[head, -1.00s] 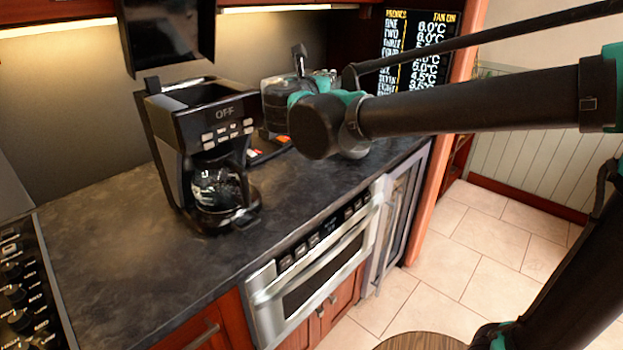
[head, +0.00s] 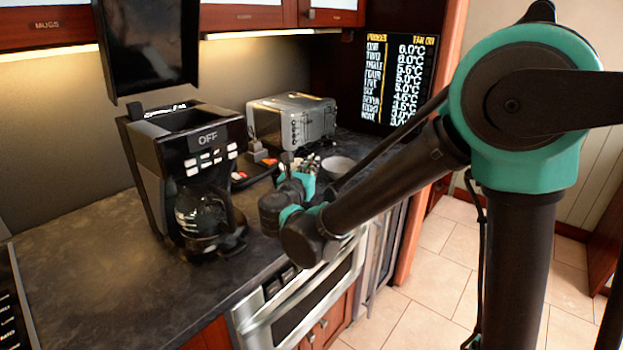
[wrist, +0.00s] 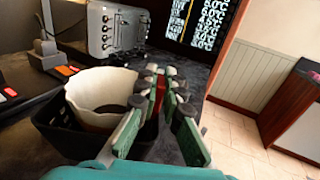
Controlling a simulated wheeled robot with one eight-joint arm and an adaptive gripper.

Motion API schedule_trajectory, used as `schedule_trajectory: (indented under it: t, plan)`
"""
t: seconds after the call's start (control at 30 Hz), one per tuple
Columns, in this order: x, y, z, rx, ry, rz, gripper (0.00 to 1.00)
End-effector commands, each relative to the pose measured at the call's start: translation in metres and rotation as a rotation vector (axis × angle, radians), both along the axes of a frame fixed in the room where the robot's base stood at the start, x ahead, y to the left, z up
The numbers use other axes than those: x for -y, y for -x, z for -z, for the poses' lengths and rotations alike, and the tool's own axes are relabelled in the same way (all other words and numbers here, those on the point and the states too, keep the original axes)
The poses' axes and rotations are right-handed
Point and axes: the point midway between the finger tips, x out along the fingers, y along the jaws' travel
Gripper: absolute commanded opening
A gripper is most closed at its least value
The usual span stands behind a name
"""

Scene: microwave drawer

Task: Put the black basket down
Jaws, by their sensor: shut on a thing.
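The black basket (wrist: 62,143) is at the lower left of the wrist view, with a pale, filter-like liner (wrist: 88,88) inside. The basket's body is mostly hidden there. I cannot tell whether its base touches the counter.
A metal toaster (head: 290,122) stands behind my gripper. A dark tray with small colored items (head: 250,170) lies between coffee maker and toaster. The dark counter (head: 95,250) is bare at left. A drawer microwave (head: 300,300) is below the front edge.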

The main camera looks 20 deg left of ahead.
Motion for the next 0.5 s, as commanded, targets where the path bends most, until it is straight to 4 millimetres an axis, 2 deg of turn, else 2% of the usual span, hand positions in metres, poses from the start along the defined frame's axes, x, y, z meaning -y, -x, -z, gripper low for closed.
schedule_trajectory:
  t: [0.17,0.4,0.5]
  plan:
    - [0.0,0.0,0.012,0.0,0.0,0.0,0.0]
    - [0.0,0.0,0.039,0.0,0.0,0.0,0.0]
    - [0.0,0.0,0.044,0.0,0.0,0.0,0.0]
